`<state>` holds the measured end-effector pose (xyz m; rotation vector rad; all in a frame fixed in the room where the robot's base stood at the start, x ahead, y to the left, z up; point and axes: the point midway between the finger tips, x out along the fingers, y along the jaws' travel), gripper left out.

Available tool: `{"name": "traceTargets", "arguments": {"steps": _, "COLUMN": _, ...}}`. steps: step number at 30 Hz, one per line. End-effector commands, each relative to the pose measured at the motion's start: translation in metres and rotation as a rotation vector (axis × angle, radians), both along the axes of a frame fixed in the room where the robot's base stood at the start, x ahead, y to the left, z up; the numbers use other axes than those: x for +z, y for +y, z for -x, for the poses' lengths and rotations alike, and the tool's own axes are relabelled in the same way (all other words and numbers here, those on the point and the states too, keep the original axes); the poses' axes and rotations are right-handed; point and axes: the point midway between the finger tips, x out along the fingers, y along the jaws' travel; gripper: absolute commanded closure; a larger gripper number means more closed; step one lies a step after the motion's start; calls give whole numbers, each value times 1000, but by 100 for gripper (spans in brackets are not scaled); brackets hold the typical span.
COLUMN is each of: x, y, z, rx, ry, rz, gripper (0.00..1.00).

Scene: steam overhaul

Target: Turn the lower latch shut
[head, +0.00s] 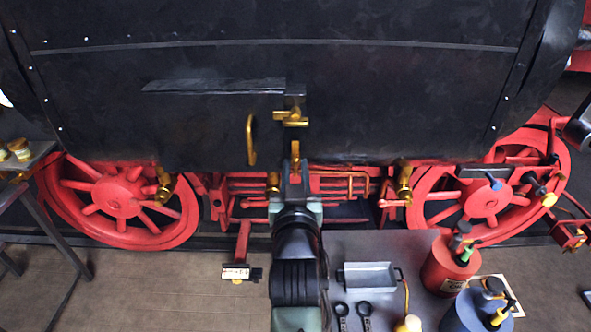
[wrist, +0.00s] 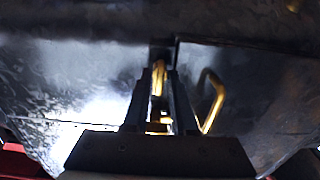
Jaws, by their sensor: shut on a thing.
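The brass lower latch (head: 295,150) is on the black panel, just above my gripper (head: 295,168) in the head view. My gripper is shut on it. In the wrist view the brass piece (wrist: 158,78) stands between my two dark fingers (wrist: 160,95), lengthwise along them. In the head view the latch's brass piece points roughly upright; its pivot is hidden by my gripper. Another brass latch (head: 291,117) sits a little higher on the panel, with a crosswise bar.
A curved brass handle (head: 250,140) is on the panel left of the latch, close to my fingers; it also shows in the wrist view (wrist: 213,98). Red wheels (head: 120,200) and rods lie below. A grey bench (head: 400,255) holds a tray (head: 369,276), spanners and a red can (head: 447,268).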

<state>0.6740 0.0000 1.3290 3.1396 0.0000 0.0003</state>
Motion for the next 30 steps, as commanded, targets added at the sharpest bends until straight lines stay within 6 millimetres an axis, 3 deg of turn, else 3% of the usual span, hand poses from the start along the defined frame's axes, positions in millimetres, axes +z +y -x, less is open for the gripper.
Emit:
{"name": "traceTargets", "arguments": {"steps": 11, "x": -2, "y": -1, "z": 0, "rx": -1, "ry": 1, "rz": 138, "gripper": 100}}
{"name": "traceTargets", "arguments": {"steps": 30, "x": -2, "y": -1, "z": 0, "rx": -1, "ry": 0, "rz": 726, "gripper": 100}}
